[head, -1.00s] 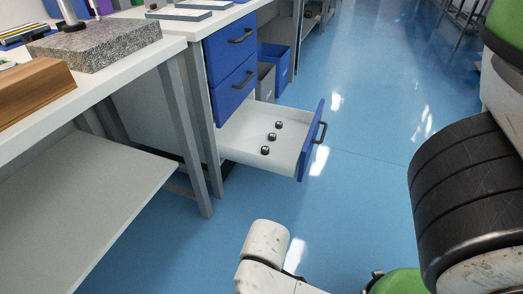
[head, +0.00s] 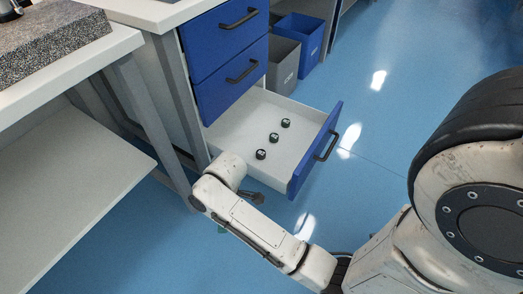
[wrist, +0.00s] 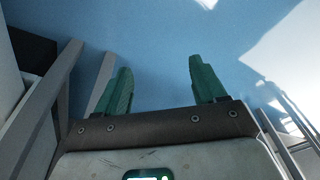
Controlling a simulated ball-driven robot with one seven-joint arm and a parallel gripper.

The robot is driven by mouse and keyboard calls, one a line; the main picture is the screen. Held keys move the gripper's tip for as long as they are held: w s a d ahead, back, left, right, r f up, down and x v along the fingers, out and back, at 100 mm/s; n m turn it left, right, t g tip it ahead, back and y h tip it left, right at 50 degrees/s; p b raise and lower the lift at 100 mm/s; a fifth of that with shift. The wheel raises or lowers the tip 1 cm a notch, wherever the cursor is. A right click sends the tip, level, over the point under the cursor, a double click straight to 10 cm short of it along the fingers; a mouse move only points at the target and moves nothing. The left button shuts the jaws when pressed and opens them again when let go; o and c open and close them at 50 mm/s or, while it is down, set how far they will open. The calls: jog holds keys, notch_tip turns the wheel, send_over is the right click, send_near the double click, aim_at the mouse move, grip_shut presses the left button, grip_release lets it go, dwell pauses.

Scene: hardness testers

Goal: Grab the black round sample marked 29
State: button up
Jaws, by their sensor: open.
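Three small black round samples lie in a row on the white floor of the open drawer (head: 235,128) in the head view: a far one (head: 286,123), a middle one (head: 274,137) and a near one (head: 261,155). Each has a pale mark on top, too small to read, so I cannot tell which is 29. My gripper (wrist: 160,68) is open and empty in the wrist view, its two green fingers apart over blue floor. In the head view my arm hides most of it, at the drawer's near side. No sample shows in the wrist view.
The drawer's blue front (head: 315,152) with a black handle stands pulled out to the right. Shut blue drawers (head: 228,80) are above it. A grey bin (head: 283,62) and a blue bin (head: 301,40) stand behind. A table with a low shelf (head: 70,185) is at left. Floor right is clear.

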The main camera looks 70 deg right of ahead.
jog(key=w+d+r+n+p, duration=0.1)
jog(key=w+d+r+n, duration=0.2)
jog(key=d, duration=0.6)
jog(key=n+g+h, duration=0.1)
jog(key=n, duration=0.4)
send_over(261, 152)
notch_tip(261, 152, down, 4)
jog(key=shift+f, duration=0.1)
notch_tip(261, 152, down, 6)
jog(key=b, duration=0.4)
jog(key=shift+a, duration=0.1)
jog(key=shift+r, duration=0.2)
jog(key=shift+c, duration=0.4)
jog(key=c, duration=1.1)
jog(key=shift+r, duration=0.1)
